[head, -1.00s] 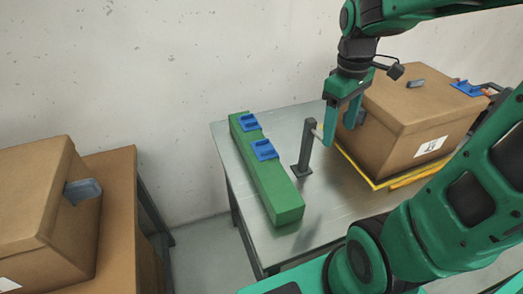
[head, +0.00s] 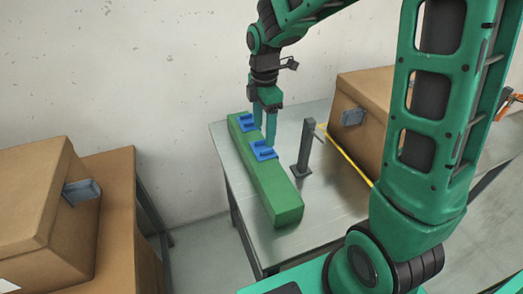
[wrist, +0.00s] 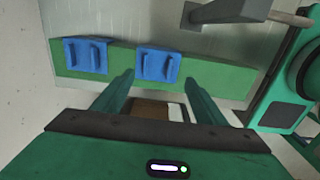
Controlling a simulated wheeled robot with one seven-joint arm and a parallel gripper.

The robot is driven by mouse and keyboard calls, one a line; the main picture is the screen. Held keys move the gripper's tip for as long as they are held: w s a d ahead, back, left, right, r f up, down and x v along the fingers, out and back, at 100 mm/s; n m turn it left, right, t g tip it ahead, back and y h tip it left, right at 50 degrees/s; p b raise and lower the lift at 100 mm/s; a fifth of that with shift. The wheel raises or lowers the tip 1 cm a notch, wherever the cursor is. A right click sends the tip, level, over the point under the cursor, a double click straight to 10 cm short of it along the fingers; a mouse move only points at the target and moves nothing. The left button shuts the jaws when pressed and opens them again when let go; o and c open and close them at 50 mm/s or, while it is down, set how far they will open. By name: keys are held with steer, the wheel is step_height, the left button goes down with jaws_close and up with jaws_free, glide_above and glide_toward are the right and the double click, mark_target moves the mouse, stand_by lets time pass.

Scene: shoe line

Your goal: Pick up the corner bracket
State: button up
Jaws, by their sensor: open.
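Two blue brackets lie on top of a long green block on the metal table. One blue bracket (head: 248,123) is near the block's far end. The other blue bracket (head: 264,150) is nearer its middle. The frames do not label which is the corner bracket. My gripper (head: 265,138) is open and empty, pointing down above the green block (head: 275,195), close to the middle bracket. In the wrist view my gripper's fingertips (wrist: 158,80) are just below one blue bracket (wrist: 158,64) in the picture. The other blue bracket (wrist: 85,55) is to its left.
A grey post (head: 306,150) with a side rod stands on the table (head: 250,235) right of the block. A cardboard box (head: 358,125) stands behind my arm. Another box (head: 35,200) is at the left. The table between block and post is clear.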

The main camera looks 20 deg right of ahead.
mark_target(263, 149)
steer(key=shift+w+d+f, duration=0.1)
steer(key=shift+w+f, duration=0.1)
steer(key=shift+f, duration=1.25)
steer(key=shift+w+f, duration=0.15)
steer(key=shift+f, duration=1.3)
steer(key=c, duration=1.1)
steer(key=shift+c, duration=0.2)
steer(key=shift+r, duration=0.1)
